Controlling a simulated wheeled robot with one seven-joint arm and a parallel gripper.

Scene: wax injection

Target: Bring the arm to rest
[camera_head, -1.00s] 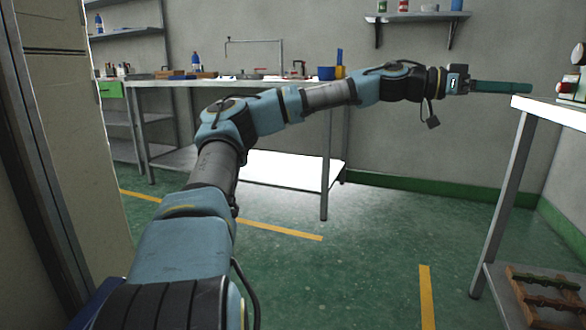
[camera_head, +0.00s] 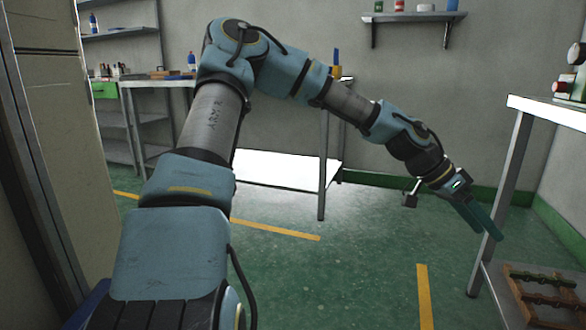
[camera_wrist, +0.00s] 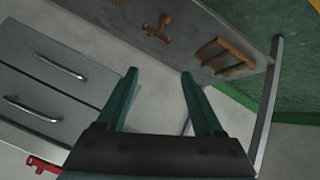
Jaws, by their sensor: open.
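My gripper (camera_head: 482,220) is at the right of the head view, pointing down and to the right. It is beside the near leg of the white-topped table and below its top. In the wrist view my gripper (camera_wrist: 158,72) shows two green fingers spread apart with nothing between them. My arm rises from the lower left to a high elbow, then slopes down to the right.
The right table (camera_head: 550,108) has a lower shelf (camera_head: 490,268) bearing a brown wooden rack (camera_head: 550,300). The wrist view shows grey drawers (camera_wrist: 45,85). A workbench (camera_head: 150,83) stands behind my arm. The green floor (camera_head: 340,270) in the middle is clear.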

